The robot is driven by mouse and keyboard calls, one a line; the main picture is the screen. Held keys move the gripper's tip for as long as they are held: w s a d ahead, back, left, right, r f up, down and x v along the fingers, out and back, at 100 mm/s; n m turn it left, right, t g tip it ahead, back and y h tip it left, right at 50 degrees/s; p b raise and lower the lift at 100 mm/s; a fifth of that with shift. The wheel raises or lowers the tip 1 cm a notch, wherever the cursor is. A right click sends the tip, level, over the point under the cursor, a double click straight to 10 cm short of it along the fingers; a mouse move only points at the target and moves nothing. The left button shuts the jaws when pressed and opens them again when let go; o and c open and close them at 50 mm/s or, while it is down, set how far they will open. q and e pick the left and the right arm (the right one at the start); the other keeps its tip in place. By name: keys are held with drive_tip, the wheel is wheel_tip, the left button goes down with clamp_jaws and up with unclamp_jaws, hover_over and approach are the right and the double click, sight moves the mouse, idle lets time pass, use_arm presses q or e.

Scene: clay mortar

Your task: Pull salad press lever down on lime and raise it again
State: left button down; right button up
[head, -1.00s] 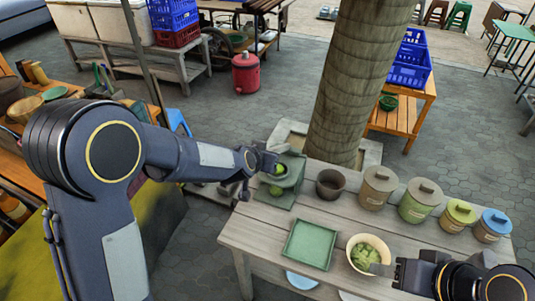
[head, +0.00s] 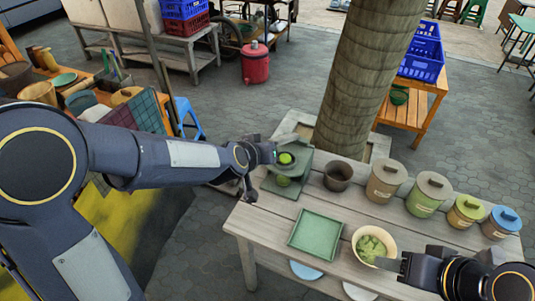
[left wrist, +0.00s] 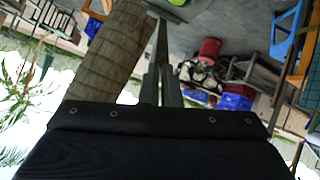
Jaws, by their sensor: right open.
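The green salad press (head: 300,176) stands at the left back corner of the wooden table, and its base also shows at the top of the left wrist view (left wrist: 182,10). A bright green lime (head: 286,158) sits in its upper part, with another green round shape (head: 282,181) below it. My left gripper (head: 270,154) is beside the press top. In the left wrist view its fingers (left wrist: 160,88) are close together around a thin grey bar, apparently the lever (left wrist: 160,42). My right gripper (head: 392,264) is open and empty near the bowl.
On the table (head: 262,222) are a green tray (head: 316,235), a bowl of green pieces (head: 374,245), a dark pot (head: 338,176) and several lidded canisters (head: 387,180). A tree trunk (head: 366,80) rises close behind the table.

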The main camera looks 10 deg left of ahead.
use_arm(q)
drive_tip(key=s+a+f+n+t+b, duration=0.15)
drive_tip(key=s+n+b, duration=0.35)
drive_tip(key=n, duration=1.1)
drive_tip(key=s+a+f+n+t+b, duration=0.1)
drive_tip(key=s+a+f+n+b, duration=0.15)
drive_tip(key=n+b, duration=0.95)
drive_tip(key=w+d+n+p, duration=0.4)
drive_tip(key=w+p, duration=0.2)
drive_tip(key=w, duration=0.4)
drive_tip(key=shift+d+f+h+p, duration=0.2)
drive_tip(key=shift+f+h+p, duration=0.1)
drive_tip(key=shift+w+r, duration=0.1)
drive_tip(key=shift+r, duration=0.05)
